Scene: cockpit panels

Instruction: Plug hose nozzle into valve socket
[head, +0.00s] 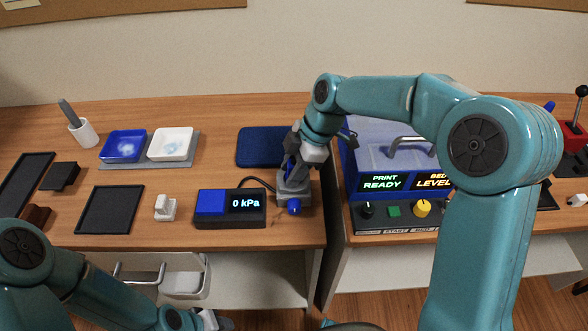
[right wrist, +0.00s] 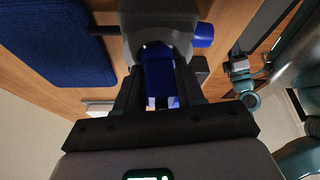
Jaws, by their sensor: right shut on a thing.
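The grey valve socket (head: 293,190) stands on the wooden table by its front edge, with a blue knob (head: 294,207) on its front. It also shows at the top of the right wrist view (right wrist: 158,22). My right gripper (head: 296,166) is above and behind the socket, pointing down. In the right wrist view it is shut on the blue hose nozzle (right wrist: 158,72). The nozzle's far end meets the grey socket body; I cannot tell how deep it sits. My left gripper (head: 210,319) shows only partly at the bottom edge, its fingers unclear.
A gauge box (head: 212,206) reading "0 kPa" stands left of the socket, a dark cable running from it. A dark blue mat (head: 258,147) lies behind. A blue printer panel (head: 372,195) is close on the right. A black tray (head: 110,210) lies to the left.

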